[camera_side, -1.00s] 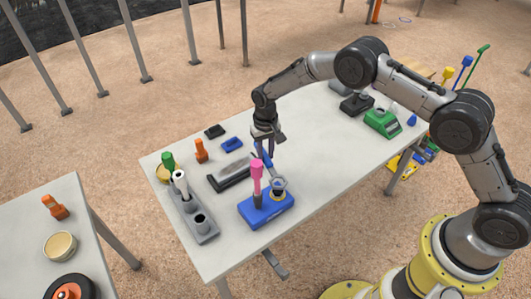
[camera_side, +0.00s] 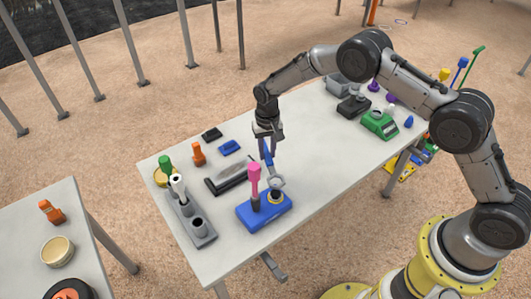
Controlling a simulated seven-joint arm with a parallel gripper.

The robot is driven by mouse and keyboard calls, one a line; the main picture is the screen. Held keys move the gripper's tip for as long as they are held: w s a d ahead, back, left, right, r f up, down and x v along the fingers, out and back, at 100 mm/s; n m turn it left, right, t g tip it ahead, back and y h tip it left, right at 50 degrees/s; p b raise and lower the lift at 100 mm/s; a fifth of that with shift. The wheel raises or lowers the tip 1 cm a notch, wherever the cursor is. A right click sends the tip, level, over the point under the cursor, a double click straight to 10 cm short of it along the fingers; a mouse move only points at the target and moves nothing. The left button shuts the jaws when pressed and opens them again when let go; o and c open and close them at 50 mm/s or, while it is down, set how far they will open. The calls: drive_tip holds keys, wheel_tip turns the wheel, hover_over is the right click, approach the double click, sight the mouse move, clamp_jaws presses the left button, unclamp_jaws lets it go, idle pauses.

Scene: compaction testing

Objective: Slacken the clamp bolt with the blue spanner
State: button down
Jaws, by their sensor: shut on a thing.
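My gripper (camera_side: 267,148) is shut on the blue handle of the blue spanner (camera_side: 269,161), above the near part of the table. The spanner slants down toward its grey ring head (camera_side: 276,183). A pink-handled tool (camera_side: 254,178) stands upright on the block, just left of the spanner.
Left of the block is a grey rack (camera_side: 204,236) with a white-topped tool. Small orange, blue and black items stand farther back. A green device (camera_side: 380,124) is at the far right; the table's middle right is clear.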

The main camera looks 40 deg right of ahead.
drive_tip(key=shift+f, duration=0.55)
drive_tip(key=shift+d+f, duration=0.1)
drive_tip(key=shift+f, duration=0.85)
drive_tip(key=s+d+f+m, duration=0.1)
drive_tip(key=s+d+m, duration=0.4)
drive_tip(key=m, duration=0.5)
drive_tip(key=shift+s+d, duration=0.25)
drive_tip(key=shift+s, duration=0.2)
drive_tip(key=shift+f, duration=1.15)
idle(3.1)
